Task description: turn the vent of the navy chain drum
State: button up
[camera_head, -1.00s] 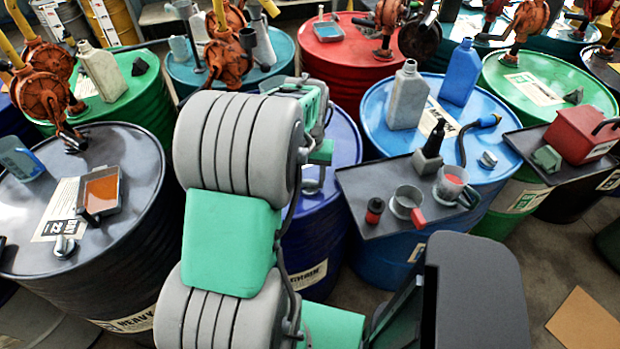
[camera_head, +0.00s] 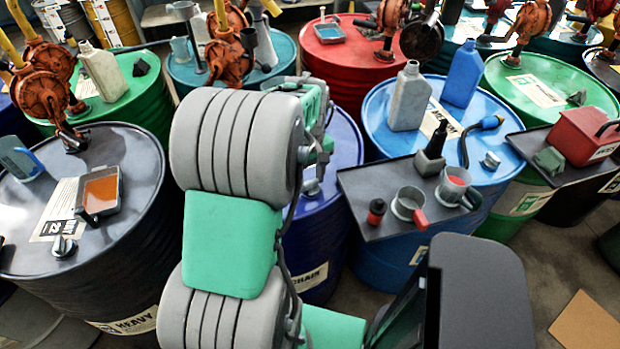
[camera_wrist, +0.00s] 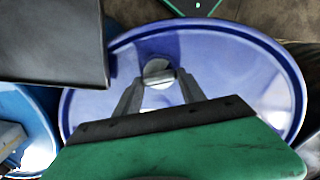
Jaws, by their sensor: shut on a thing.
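The navy chain drum (camera_head: 335,235) stands in the middle of the head view, partly behind my arm, with a "CHAIN" label low on its side. Its silver vent (camera_head: 312,188) shows on the lid just beside my arm. In the wrist view the round vent (camera_wrist: 158,72) sits near the top middle, on the drum's bluish lid (camera_wrist: 228,70). My gripper (camera_wrist: 160,80) has one finger on each side of the vent and is shut on it. The fingertips are small here, and in the head view my arm mostly hides them.
A blue drum (camera_head: 375,110) stands close on the right, with a dark tray (camera_head: 375,222) holding cups and small bottles. That tray's edge (camera_wrist: 55,45) is near my gripper in the wrist view. A black drum (camera_head: 120,215) stands left. Pumps and drums crowd the back.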

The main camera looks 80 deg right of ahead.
aim_at(310, 181)
jog(key=shift+n, duration=0.3)
jog(key=o, duration=1.4)
jog(key=shift+c, duration=0.2)
notch_tip(310, 181, up, 8)
jog(key=shift+f+b, duration=0.1)
jog(key=shift+b, duration=0.4)
